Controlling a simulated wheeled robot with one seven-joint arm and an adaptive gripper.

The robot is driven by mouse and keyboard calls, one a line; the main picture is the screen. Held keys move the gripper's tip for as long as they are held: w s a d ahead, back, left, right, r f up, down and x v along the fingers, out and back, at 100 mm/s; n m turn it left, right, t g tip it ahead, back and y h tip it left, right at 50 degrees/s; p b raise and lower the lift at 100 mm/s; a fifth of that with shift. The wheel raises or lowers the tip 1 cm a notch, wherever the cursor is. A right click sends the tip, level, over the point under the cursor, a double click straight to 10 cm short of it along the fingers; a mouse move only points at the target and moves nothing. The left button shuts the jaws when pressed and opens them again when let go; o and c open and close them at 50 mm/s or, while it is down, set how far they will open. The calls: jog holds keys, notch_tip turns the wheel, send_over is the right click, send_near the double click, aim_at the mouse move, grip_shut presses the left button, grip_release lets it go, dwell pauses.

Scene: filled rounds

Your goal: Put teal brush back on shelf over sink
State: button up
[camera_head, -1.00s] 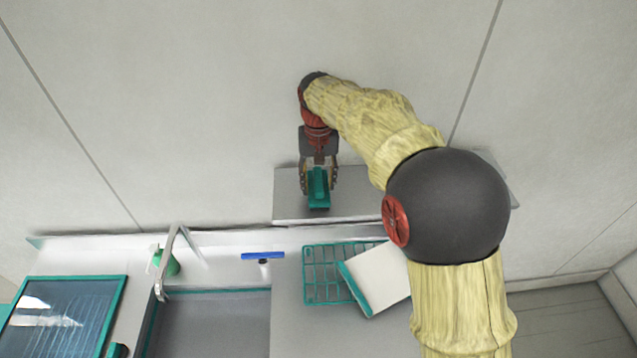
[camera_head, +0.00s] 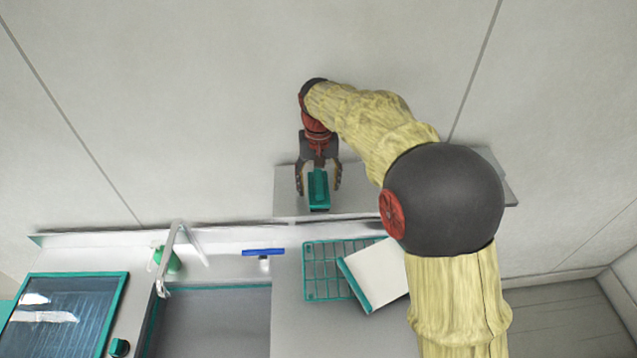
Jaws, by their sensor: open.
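The teal brush (camera_head: 318,190) is a small block on the grey shelf (camera_head: 288,203) on the wall, near the shelf's left part. My gripper (camera_head: 319,187) is open, with one finger on each side of the brush and a visible gap at both sides. The brush appears to rest on the shelf; its underside is hidden from this high view. The sink (camera_head: 210,320) lies below and to the left of the shelf.
A tap (camera_head: 172,255) and a green bottle (camera_head: 168,262) stand behind the sink. A blue-topped squeegee-like tool (camera_head: 263,252) lies at its back edge. A teal rack (camera_head: 325,272) and a white board (camera_head: 375,275) lie below the shelf. My arm hides the shelf's right part.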

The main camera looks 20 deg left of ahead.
aim_at(319, 181)
notch_tip(319, 181, up, 11)
jog(key=b, duration=0.2)
jog(key=s+d+r+m+t, duration=0.1)
jog(key=s+d+r, duration=0.15)
jog(key=d, duration=0.65)
jog(key=s+d+r+m+t+y, duration=0.1)
jog(key=d+r, duration=0.3)
jog(key=d, duration=0.4)
jog(key=s+d+r+m, duration=0.1)
jog(key=s+d+r, duration=0.15)
jog(key=d, duration=0.65)
jog(key=s+d+f+m+t, duration=0.1)
jog(key=s+d+f, duration=0.3)
jog(key=s+d, duration=0.5)
jog(key=s+d+f+m+t+h, duration=0.1)
jog(key=s+d+f, duration=0.3)
jog(key=s+d, duration=0.5)
jog(key=shift+s+d+m+t, duration=0.4)
jog(key=shift+d+t, duration=0.4)
jog(key=shift+d, duration=0.1)
